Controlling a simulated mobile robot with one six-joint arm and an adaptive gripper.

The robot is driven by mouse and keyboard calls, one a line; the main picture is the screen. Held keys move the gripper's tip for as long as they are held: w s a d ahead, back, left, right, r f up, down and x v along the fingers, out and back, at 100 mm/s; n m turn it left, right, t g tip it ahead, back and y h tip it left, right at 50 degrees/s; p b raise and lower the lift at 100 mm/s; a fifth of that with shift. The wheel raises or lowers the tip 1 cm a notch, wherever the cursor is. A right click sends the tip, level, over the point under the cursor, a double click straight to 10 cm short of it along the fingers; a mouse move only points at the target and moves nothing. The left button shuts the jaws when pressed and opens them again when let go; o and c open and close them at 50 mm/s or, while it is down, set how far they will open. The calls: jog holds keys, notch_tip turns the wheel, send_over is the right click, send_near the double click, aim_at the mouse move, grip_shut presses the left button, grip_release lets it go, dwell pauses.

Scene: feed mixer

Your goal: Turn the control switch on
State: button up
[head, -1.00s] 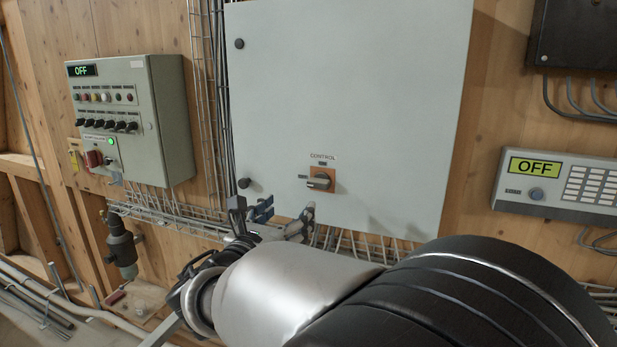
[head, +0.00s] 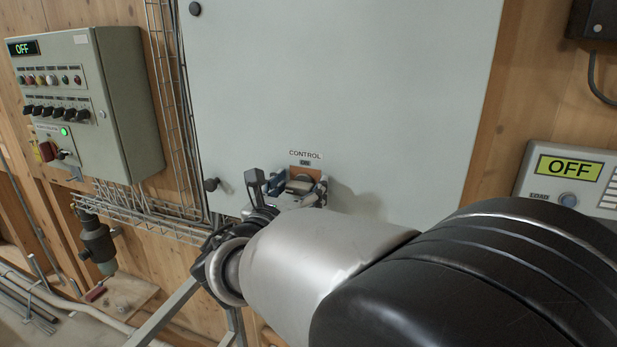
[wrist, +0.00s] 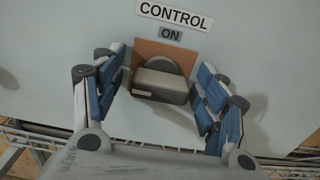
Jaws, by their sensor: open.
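The control switch (wrist: 160,84) is a grey rotary knob on an orange-brown plate (wrist: 150,48), under a CONTROL label (wrist: 174,15) and a small ON label (wrist: 171,34). Its handle lies crosswise, roughly level, in the wrist view. In the head view the switch (head: 299,186) is partly hidden by my gripper (head: 290,188). My gripper (wrist: 160,90) is open, with one blue-padded finger on each side of the knob. I cannot tell whether either finger touches it.
The switch sits on a large grey cabinet door (head: 350,90). A control box (head: 70,100) with an OFF display hangs at left. A keypad panel (head: 570,180) reading OFF is at right. Wire cable trays (head: 150,215) run below the cabinet.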

jog(key=shift+w, duration=0.15)
jog(key=shift+s+r, duration=0.15)
jog(key=shift+s, duration=0.25)
jog(key=shift+c, duration=0.4)
jog(key=shift+w, duration=0.15)
jog(key=c, duration=1)
